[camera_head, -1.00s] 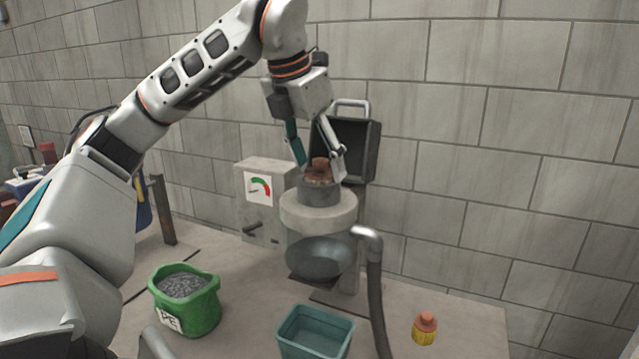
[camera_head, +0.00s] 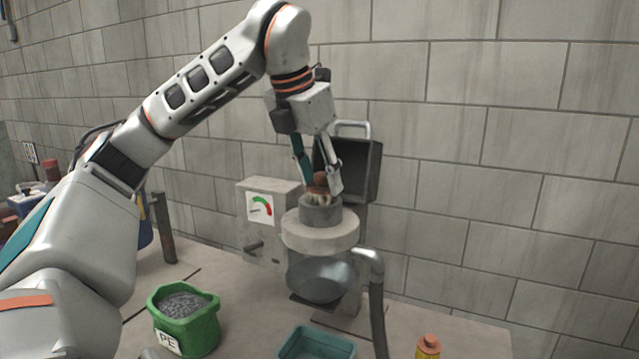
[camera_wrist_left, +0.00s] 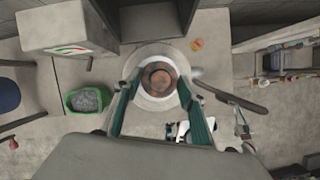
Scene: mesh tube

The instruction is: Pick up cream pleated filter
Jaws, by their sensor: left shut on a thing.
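The cream pleated filter (camera_head: 319,197) has a brown round cap and a pale ribbed body. It sits upright at the mouth of the grey collar on top of the round hopper; its lower part is hidden inside the collar. My left gripper (camera_head: 321,188) comes down from above with its fingers shut on the filter, one on each side of the cap. In the left wrist view the brown cap (camera_wrist_left: 160,78) shows from above, inside the round collar and between the two fingers (camera_wrist_left: 157,90). My right gripper is not in view.
The hopper's pale ring (camera_head: 320,236) sits above a clear bowl (camera_head: 320,279). An open dark lid (camera_head: 358,170) stands behind. A gauge box (camera_head: 265,212), a green bucket (camera_head: 186,325), a teal bin (camera_head: 316,345), a grey pipe (camera_head: 376,300) and an orange-capped yellow item (camera_head: 427,347) stand around.

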